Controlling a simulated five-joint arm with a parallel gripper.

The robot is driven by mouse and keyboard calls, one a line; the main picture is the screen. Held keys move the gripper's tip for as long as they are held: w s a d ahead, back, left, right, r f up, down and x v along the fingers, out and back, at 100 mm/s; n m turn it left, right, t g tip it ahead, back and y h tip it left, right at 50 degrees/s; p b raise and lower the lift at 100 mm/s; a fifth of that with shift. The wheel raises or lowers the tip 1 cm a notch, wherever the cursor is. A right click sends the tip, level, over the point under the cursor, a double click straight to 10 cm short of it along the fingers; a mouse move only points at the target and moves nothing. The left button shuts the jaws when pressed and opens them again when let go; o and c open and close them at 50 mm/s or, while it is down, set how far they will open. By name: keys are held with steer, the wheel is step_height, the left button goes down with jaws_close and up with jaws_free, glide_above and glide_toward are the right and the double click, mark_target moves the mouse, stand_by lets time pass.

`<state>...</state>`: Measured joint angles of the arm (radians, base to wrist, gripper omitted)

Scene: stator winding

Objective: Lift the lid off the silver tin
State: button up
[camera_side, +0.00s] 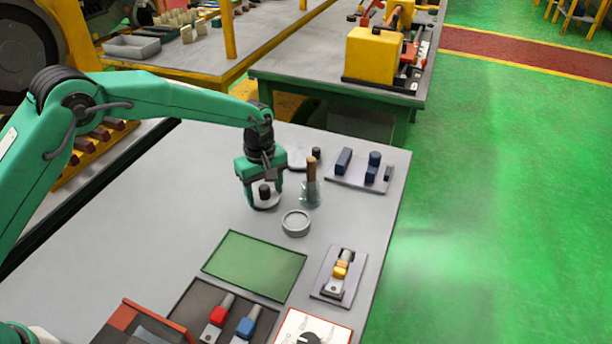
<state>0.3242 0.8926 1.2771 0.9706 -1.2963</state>
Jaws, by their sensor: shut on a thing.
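The silver tin (296,223) is a low round can standing on the grey table, with its top open. My gripper (263,190) is up and left of it in the picture, fingers pointing down. It is shut on a pale round lid (266,204) with a black knob, which shows between the fingers. The lid is apart from the tin, to its upper left. I cannot tell whether the lid hangs just above the table or touches it.
A glass jar (309,195) with a brown wooden handle stands close right of my gripper. Behind is a grey plate with dark blue blocks (343,160). In front lie a green mat (254,264), a plate with a yellow part (341,270) and a dark tray (190,308).

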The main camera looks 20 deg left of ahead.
steer(key=shift+f, duration=0.15)
stand_by(0.5)
steer(key=o, duration=1.1)
steer(key=shift+c, duration=0.2)
steer(key=shift+o, duration=0.4)
steer(key=shift+o, duration=0.8)
steer(key=shift+r, duration=3.5)
